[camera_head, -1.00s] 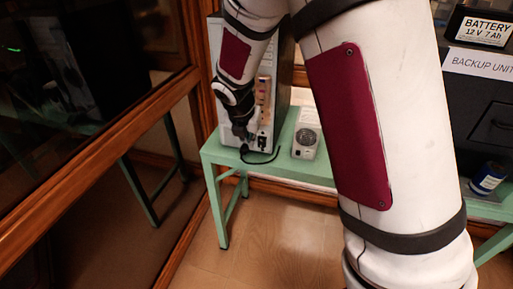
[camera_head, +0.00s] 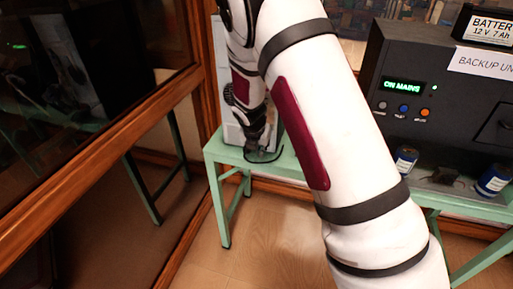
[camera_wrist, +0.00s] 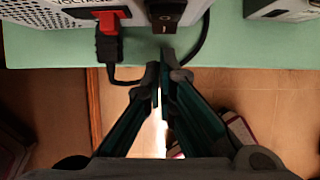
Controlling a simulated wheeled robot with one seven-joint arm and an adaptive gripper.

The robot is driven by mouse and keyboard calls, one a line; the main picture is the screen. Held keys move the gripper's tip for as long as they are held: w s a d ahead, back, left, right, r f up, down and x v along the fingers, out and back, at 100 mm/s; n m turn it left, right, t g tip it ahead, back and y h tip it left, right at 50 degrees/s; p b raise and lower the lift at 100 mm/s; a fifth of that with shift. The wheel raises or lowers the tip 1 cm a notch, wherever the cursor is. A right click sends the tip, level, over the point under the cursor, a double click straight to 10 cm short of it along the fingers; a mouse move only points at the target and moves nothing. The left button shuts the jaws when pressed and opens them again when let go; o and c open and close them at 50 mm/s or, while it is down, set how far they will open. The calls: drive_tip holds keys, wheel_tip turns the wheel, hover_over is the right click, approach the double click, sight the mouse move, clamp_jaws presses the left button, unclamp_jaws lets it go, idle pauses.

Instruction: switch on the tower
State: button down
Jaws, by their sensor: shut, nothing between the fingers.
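The pale tower (camera_head: 219,75) stands on the green bench at the left in the head view, mostly behind my arm. In the wrist view the lower edge of its back panel (camera_wrist: 55,14) shows at the top. A black rocker switch (camera_wrist: 165,14) with a white line mark is there, right of a red socket piece with a black plug and cord (camera_wrist: 107,48). Which way the switch is tipped I cannot tell. My gripper (camera_wrist: 161,72) is shut and empty, its fingertips just below the switch in the picture. It also shows low by the tower in the head view (camera_head: 254,148).
The green bench (camera_head: 225,155) runs along the wall. A black backup unit (camera_head: 455,105) with a lit "ON MAINS" display stands right. A vented box (camera_wrist: 290,8) sits right of the tower. Glass in a wooden frame (camera_head: 150,110) is close at the left.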

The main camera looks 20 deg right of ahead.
drive_tip(key=shift+w+d+f, duration=0.3)
drive_tip(key=shift+w+d, duration=0.05)
drive_tip(key=shift+w, duration=0.3)
drive_tip(key=shift+w+d+f+b, duration=0.25)
drive_tip(key=shift+f+b, duration=0.1)
drive_tip(key=shift+r, duration=0.2)
drive_tip(key=shift+r+p, duration=0.45)
drive_tip(key=shift+r, duration=0.25)
drive_tip(key=shift+s+a, duration=0.1)
drive_tip(key=shift+a, duration=0.05)
